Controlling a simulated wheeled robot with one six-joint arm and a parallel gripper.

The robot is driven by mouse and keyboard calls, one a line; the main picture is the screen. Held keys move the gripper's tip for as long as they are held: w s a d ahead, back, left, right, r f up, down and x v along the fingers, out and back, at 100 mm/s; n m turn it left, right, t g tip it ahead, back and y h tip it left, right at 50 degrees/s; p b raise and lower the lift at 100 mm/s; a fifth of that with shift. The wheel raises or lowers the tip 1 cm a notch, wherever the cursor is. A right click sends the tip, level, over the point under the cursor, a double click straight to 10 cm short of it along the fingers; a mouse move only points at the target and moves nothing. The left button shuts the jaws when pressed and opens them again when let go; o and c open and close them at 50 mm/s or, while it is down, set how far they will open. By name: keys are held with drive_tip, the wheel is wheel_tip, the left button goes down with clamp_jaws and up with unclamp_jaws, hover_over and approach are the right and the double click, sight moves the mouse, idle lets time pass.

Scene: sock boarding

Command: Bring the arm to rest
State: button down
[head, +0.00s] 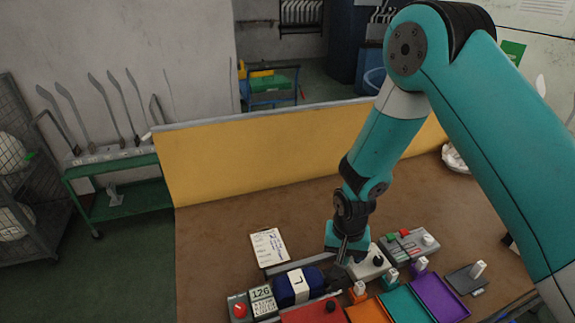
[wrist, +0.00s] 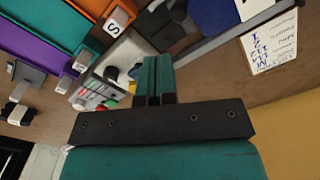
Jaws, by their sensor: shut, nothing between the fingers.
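My gripper (head: 345,258) hangs from the teal arm, pointing down over the table. Its teal fingers (wrist: 158,80) are together and empty in the wrist view. It is just above and beside a light grey block with a black knob (head: 370,264). A dark blue rolled bundle with a white "L" band (head: 297,287) lies to its left. Part of that bundle also shows at the top of the wrist view (wrist: 214,14). I cannot tell the exact gap between the fingertips and the block.
Red (head: 310,314), orange (head: 362,313), teal (head: 408,304) and purple (head: 441,298) trays line the front. A button panel (head: 410,243) stands right of my gripper, a clipboard (head: 269,246) behind left. A yellow partition (head: 260,150) edges the back. Brown table behind the clipboard is clear.

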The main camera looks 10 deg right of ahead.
wheel_tip(320, 180, up, 10)
drive_tip(key=s+a+n+y, duration=0.1)
drive_tip(key=s+a+n, duration=0.1)
drive_tip(key=a, duration=0.1)
drive_tip(key=s+a+r+n+y+b, duration=0.1)
drive_tip(key=s+r+n+y+b, duration=0.1)
drive_tip(key=s+r+n, duration=0.7)
drive_tip(key=s+r+y, duration=0.1)
drive_tip(key=s+r, duration=0.7)
drive_tip(key=s, duration=0.1)
drive_tip(key=shift+a+r+b, duration=0.2)
drive_tip(key=shift+r+b, duration=0.15)
